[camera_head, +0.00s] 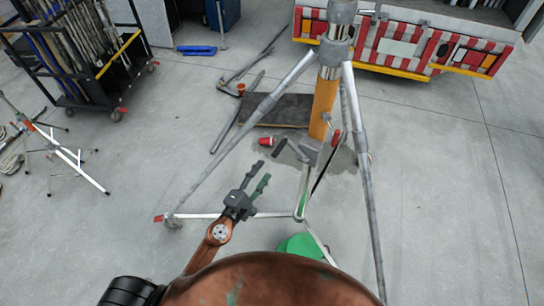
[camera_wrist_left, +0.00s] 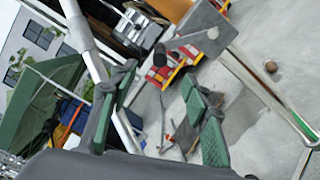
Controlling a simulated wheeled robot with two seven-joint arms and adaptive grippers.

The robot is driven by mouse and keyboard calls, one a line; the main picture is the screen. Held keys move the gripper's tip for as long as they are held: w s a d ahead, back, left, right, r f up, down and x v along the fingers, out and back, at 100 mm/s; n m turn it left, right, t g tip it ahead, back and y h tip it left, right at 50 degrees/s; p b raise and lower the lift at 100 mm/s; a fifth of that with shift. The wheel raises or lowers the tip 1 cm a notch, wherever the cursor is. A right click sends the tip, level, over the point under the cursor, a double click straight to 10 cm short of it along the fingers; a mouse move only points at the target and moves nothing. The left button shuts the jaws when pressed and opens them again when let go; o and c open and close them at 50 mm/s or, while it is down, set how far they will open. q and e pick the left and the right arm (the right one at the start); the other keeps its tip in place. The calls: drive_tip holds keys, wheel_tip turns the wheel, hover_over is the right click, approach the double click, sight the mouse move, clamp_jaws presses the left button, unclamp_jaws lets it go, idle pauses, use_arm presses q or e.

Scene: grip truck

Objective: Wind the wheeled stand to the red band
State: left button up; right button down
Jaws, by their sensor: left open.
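The wheeled stand (camera_head: 362,150) rises in the middle of the head view, with grey tubular legs and an orange column section (camera_head: 323,104). Its crank handle (camera_head: 280,147), a dark grip on a short arm, sticks out to the left below the orange section. The handle also shows in the left wrist view (camera_wrist_left: 190,39), beyond the fingertips. My left gripper (camera_head: 262,174) is open and empty, below and left of the handle and apart from it. Its green-padded fingers are spread in the wrist view (camera_wrist_left: 158,75). I cannot make out a red band on the column. My right gripper is out of view.
A stand leg runs close to the left of my left gripper. A cart of poles (camera_head: 95,80) stands at the left, and a red-and-white striped truck (camera_head: 400,45) at the back. Right floor is clear.

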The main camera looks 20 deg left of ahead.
sight(276, 153)
use_arm(q)
drive_tip(key=p+x, duration=0.1)
drive_tip(key=x, duration=0.9)
drive_tip(key=shift+w, duration=0.35)
drive_tip(key=shift+x, duration=0.8)
drive_tip(key=shift+d, duration=0.1)
